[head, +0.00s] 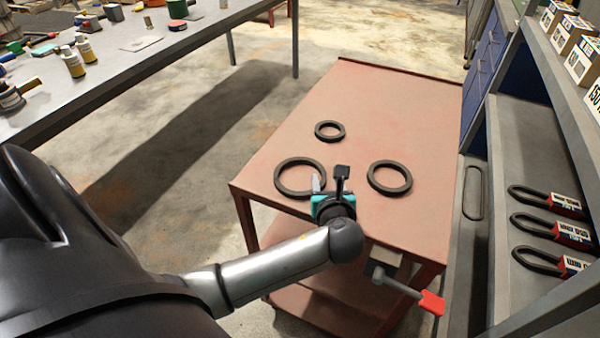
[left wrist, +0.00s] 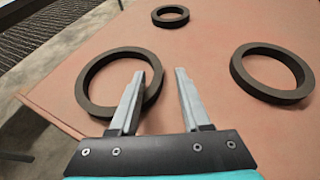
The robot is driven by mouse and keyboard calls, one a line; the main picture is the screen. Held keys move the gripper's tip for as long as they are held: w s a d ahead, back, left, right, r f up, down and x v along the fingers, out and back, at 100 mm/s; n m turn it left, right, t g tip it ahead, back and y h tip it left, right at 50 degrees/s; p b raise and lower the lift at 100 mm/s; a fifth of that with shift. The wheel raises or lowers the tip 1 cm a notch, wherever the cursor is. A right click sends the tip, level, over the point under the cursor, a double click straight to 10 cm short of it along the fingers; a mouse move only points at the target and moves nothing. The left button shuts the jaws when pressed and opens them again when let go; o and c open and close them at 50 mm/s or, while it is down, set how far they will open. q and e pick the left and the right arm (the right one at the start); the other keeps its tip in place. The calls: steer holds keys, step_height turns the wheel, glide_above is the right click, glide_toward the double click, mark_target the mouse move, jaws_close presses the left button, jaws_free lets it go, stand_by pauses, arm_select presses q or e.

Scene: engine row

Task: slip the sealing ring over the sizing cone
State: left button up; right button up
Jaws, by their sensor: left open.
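Three dark sealing rings lie flat on the red cart top: a left one (head: 279,178), a right one (head: 373,181) and a smaller one farther back (head: 330,139). The left wrist view also shows the left ring (left wrist: 83,88), right ring (left wrist: 275,96) and small ring (left wrist: 170,24). My left gripper (head: 329,177) is open and empty, with its fingers (left wrist: 159,75) above the cart. In the wrist view one finger overlaps the left ring's right side; I cannot tell whether it touches. I cannot make out the sizing cone. My right gripper is out of view.
The cart top (head: 400,110) is bare behind and around the rings. A vice with a red handle (head: 431,303) is at its front edge. A shelf (head: 535,150) with boxes and tagged rings stands close on the right. A cluttered bench (head: 150,60) is at the left.

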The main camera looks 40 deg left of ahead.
arm_select(q)
steer(key=shift+w+a+f, duration=0.25)
steer(key=shift+w+a, duration=0.1)
steer(key=shift+w, duration=0.05)
jaws_close()
stand_by(0.4)
